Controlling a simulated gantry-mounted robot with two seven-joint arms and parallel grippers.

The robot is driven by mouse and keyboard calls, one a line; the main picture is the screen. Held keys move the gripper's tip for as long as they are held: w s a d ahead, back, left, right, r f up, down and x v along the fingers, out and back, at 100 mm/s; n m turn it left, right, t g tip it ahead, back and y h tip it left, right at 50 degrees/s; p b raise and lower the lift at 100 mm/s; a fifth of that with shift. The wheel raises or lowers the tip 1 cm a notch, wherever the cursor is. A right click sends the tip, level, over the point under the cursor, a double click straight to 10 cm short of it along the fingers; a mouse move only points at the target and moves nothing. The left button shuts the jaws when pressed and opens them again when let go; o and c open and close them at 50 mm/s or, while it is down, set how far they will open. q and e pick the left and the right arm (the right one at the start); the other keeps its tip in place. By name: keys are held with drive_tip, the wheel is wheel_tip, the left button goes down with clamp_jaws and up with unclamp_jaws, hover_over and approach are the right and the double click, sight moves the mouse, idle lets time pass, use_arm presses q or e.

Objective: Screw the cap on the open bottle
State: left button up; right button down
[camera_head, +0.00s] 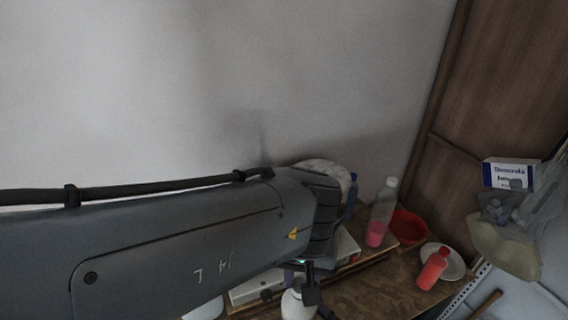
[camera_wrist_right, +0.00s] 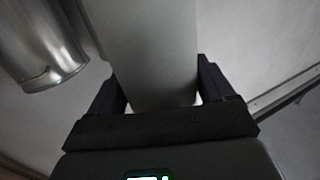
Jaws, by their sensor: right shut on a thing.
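A white bottle (camera_head: 297,305) shows at the bottom edge of the head view, partly cut off. In the right wrist view, my right gripper (camera_wrist_right: 160,85) is shut on a pale, smooth, rounded body (camera_wrist_right: 150,50), one dark finger on each side. That body is likely a bottle; its top is out of view. I cannot make out a loose cap.
A blue-white box (camera_head: 508,174) and bag (camera_head: 505,250) are farther right. A metal cylinder (camera_wrist_right: 40,45) is near my right gripper.

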use_arm(q)
drive_tip(key=o, duration=1)
drive_tip(key=shift+r, duration=2.3)
drive_tip(key=shift+c, duration=0.3)
